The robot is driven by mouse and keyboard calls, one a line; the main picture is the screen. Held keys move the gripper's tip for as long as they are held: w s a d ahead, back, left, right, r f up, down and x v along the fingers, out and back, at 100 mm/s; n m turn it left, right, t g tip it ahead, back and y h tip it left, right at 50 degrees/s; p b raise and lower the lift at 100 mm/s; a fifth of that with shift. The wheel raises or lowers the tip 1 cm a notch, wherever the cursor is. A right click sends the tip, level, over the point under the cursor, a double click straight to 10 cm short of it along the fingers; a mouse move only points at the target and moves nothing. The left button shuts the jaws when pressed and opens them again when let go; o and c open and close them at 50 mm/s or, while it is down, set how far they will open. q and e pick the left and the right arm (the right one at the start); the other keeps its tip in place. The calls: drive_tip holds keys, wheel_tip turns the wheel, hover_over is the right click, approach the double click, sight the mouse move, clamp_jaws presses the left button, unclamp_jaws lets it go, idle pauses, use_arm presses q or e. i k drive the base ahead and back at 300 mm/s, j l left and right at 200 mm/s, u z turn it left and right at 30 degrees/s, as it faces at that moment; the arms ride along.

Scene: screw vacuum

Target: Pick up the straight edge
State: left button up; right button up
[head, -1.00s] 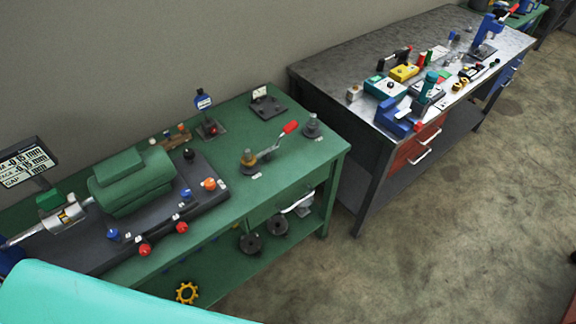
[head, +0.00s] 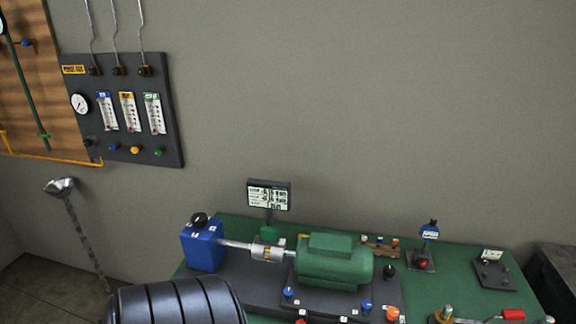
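I cannot make out a straight edge in the head view. The green workbench (head: 455,262) stands below the wall. On it a blue block (head: 203,246) with a black knob joins by a shaft and silver coupling (head: 267,250) to a green motor (head: 334,262) on a dark base. A small display (head: 268,194) stands behind the coupling. Neither of my grippers is in view.
A dark ribbed cylinder (head: 178,302) stands in front of the bench's left end. A dark panel (head: 124,112) with gauges hangs on the wall. A red-handled tool (head: 513,314) lies at lower right. A dark table (head: 556,277) adjoins on the right.

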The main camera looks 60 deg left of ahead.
sight(269, 236)
drive_tip(key=u, duration=2.05)
